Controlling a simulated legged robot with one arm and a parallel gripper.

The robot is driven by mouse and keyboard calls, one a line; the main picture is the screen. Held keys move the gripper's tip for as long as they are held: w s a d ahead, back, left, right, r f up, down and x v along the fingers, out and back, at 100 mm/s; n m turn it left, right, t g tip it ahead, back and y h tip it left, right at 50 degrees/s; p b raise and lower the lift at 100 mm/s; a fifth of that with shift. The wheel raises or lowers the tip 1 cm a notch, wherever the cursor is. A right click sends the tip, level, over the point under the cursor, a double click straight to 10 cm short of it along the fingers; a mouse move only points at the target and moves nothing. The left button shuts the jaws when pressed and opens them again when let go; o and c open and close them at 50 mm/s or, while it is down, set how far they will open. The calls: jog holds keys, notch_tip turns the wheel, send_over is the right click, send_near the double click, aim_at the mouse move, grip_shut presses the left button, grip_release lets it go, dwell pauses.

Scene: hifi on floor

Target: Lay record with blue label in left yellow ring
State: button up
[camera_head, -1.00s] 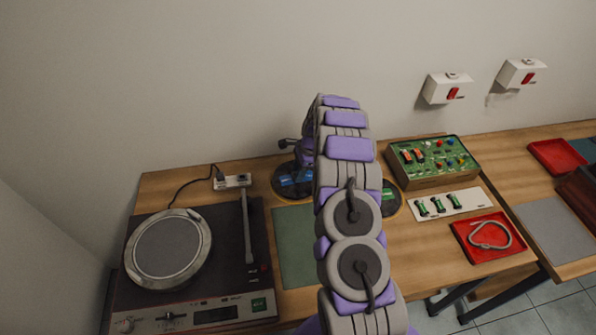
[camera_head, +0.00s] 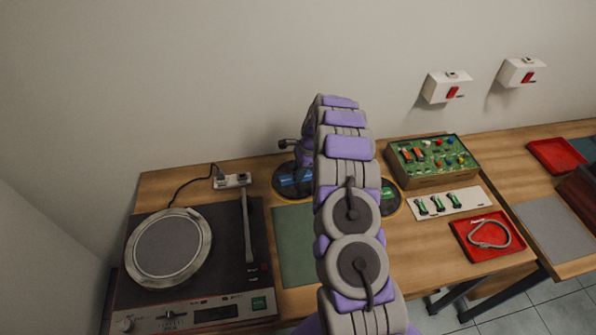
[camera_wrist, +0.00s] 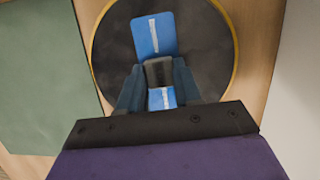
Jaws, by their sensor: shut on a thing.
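The record with the blue label (camera_wrist: 118,58) is a dark disc in the wrist view, lying inside a thin yellow ring (camera_wrist: 236,62). Its blue label (camera_wrist: 152,36) has a white stripe. My gripper (camera_wrist: 159,82) is shut on a dark raised grip at the record's middle. I cannot tell whether the record rests on the bench or is slightly above it. In the head view the record (camera_head: 285,187) is at the back left ring, partly behind my arm. A second dark disc in the right ring (camera_head: 391,197) is mostly hidden by my arm.
A turntable (camera_head: 168,248) stands at the left, and a green mat (camera_head: 296,240) lies in front of the left ring. A circuit box (camera_head: 432,162), a white strip with green parts (camera_head: 447,204) and a red tray (camera_head: 468,252) are at the right. The wall is close behind.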

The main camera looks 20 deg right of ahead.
jog(key=shift+f, duration=0.45)
dwell(0.6)
jog(key=o, duration=1.2)
jog(key=shift+c, duration=0.2)
jog(key=a+p+v, duration=0.1)
jog(key=p+v, duration=0.6)
jog(key=v, duration=1.6)
jog(key=shift+a+r+p, duration=0.25)
jog(key=shift+p, duration=0.15)
jog(key=shift+w, duration=0.15)
